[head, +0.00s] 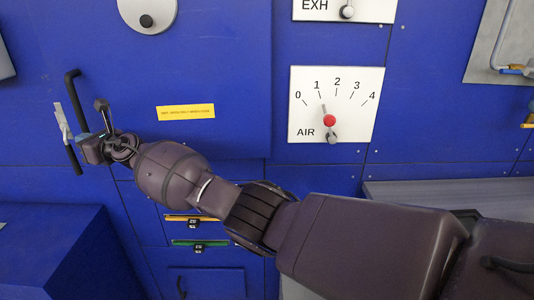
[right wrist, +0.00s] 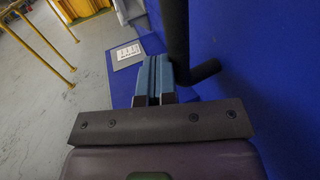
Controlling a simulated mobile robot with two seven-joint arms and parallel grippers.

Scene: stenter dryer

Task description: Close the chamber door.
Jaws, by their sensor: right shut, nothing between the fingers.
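The chamber door looks like the large blue panel (head: 225,60) with a yellow label (head: 186,112); I cannot tell whether it stands slightly ajar. A black bar handle (head: 77,100) is at its left side, and a black bar (right wrist: 176,35) also shows in the right wrist view. My right gripper (head: 81,138) is at the handle's lower part. Its blue fingers (right wrist: 155,75) are shut together with nothing between them, just left of the bar in the right wrist view. I cannot tell whether they touch it. My left gripper is not in view.
An AIR dial plate (head: 352,125) with a red-knobbed lever is right of the door. Yellow (head: 190,218) and green (head: 200,242) strips sit below my right arm. A blue box (head: 50,250) stands at lower left. Yellow rails (right wrist: 55,45) stand on the grey floor (right wrist: 40,110).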

